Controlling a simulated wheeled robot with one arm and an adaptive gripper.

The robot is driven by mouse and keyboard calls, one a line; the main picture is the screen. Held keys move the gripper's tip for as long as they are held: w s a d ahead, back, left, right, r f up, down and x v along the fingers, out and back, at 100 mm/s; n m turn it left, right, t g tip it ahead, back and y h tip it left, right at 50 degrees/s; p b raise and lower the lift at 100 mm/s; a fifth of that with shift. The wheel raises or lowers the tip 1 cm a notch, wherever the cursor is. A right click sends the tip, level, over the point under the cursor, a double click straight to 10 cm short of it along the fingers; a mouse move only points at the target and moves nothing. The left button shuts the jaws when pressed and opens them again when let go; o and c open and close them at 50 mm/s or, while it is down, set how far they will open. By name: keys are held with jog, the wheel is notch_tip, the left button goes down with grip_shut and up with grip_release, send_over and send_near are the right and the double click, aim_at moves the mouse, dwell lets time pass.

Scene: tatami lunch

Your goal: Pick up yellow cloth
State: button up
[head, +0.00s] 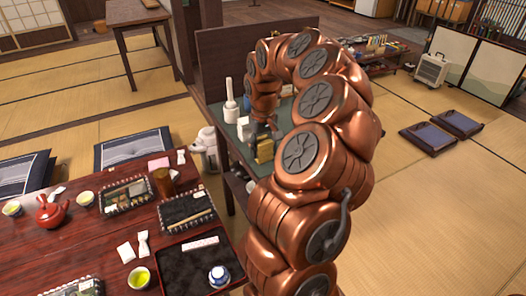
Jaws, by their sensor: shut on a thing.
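My copper arm reaches over a side table with a green top (222,117). My gripper (262,137) is at its end, pointing down, small and partly hidden by the arm. A yellow cloth (264,151) shows just below it, at the front of the green top, and the gripper is shut on it. I cannot tell whether the cloth still touches the table.
A white bottle (231,103) stands left of the gripper. A low table (90,227) with a red teapot (50,211), cups and trays fills the lower left. A white pot (208,145) stands between the tables. Tatami at right is open beyond two cushions (428,138).

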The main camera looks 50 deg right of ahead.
aim_at(263, 140)
jog(key=shift+r, duration=1.75)
jog(key=w+a+r+b, duration=0.1)
jog(key=a, duration=1.5)
jog(key=shift+r, duration=0.25)
